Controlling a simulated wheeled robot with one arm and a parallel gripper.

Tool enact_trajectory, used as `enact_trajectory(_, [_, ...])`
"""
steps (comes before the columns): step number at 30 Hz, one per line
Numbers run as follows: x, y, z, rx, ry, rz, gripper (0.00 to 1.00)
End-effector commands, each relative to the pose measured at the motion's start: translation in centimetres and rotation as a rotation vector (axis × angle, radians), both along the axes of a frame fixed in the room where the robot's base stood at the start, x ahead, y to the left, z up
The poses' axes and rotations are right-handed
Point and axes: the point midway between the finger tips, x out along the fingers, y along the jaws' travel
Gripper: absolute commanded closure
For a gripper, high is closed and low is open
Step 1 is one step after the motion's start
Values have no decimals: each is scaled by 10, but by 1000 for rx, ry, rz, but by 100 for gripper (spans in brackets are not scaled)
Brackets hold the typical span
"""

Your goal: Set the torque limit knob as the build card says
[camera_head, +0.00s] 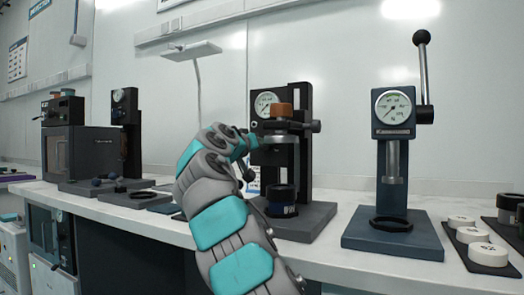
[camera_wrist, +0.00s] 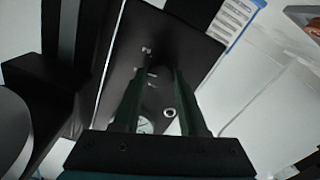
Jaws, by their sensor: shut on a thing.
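The middle press has a dark column (camera_head: 305,140), a round gauge (camera_head: 265,103), a brown cap (camera_head: 281,109) and a metal collar (camera_head: 279,129). My grey and teal arm reaches up to its left side. My gripper (camera_head: 252,143) is beside the collar, partly hidden by my wrist. In the wrist view its two dark green fingers (camera_wrist: 160,72) stand in front of a dark panel (camera_wrist: 172,50). The jaws are shut on a dark part that I cannot identify. I cannot tell which part is the torque limit knob, nor read any setting. No readable build card shows.
Right of it stands a blue press (camera_head: 393,150) with a gauge and a ball-ended lever (camera_head: 423,70). White round pieces (camera_head: 488,254) lie on a dark tray at the far right. Dark equipment (camera_head: 82,152) stands at left. A thin lamp stand (camera_head: 197,85) rises behind my arm.

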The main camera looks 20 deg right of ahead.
Motion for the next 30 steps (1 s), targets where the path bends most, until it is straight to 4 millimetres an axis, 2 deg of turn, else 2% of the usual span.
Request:
enact_trajectory(1, [2, 1, -5, 30, -33, 6, 100])
enact_trajectory(18, [0, 0, -1, 329, -415, 2, 100])
enact_trajectory(30, [-1, -1, -1, 419, -533, 1, 100])
